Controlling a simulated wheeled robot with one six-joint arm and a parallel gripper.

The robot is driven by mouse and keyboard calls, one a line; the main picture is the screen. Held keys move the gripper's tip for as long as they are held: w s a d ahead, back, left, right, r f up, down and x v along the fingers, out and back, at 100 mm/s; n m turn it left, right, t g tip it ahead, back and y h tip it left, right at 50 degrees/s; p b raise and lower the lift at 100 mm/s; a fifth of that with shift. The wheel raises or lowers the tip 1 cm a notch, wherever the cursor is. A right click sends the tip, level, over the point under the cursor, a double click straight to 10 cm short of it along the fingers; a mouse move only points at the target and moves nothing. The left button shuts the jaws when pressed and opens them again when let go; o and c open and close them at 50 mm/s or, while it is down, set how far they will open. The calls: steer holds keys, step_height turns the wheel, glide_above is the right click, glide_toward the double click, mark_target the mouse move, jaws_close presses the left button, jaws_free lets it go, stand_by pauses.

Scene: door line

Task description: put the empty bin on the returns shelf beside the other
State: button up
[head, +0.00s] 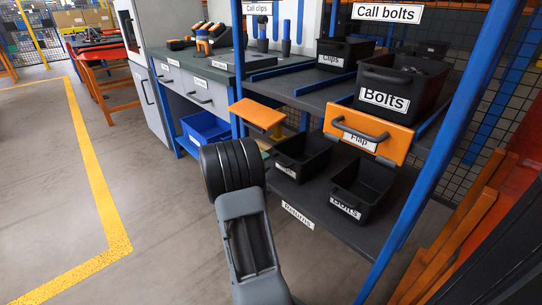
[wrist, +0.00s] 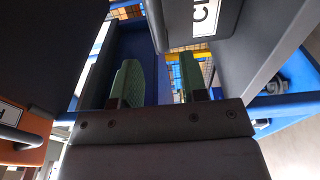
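Two black, empty-looking bins are at the returns shelf (head: 318,212), side by side with a small gap. The left bin (head: 312,160) has a partly hidden label. The right bin (head: 371,186) is labelled Bolts. Both look upright. In the head view my gripper is hidden behind my arm, near the shelf's left end. In the wrist view my gripper (wrist: 159,82) has its two green-padded fingers apart, with no bin between them. A dark bin (wrist: 228,50) with a label starting CL is beyond the right finger.
Above are a Clips bin (head: 345,52) and a filled Bolts bin (head: 395,88). The orange flap (head: 367,132) with a handle hangs between levels. A blue post (head: 440,130) stands at the right. An orange plate (head: 257,113) juts out left. The left floor is clear.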

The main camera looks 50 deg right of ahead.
steer(key=s+a+r+t+y, duration=0.1)
steer(key=s+a+y, duration=0.3)
steer(key=a+y, duration=0.5)
steer(key=s+a+r+n+t+y+p, duration=0.1)
steer(key=s+a+t+y, duration=0.3)
steer(key=a, duration=2.7)
steer(key=y, duration=0.5)
steer(key=shift+a+p, duration=0.3)
steer(key=shift+a, duration=0.1)
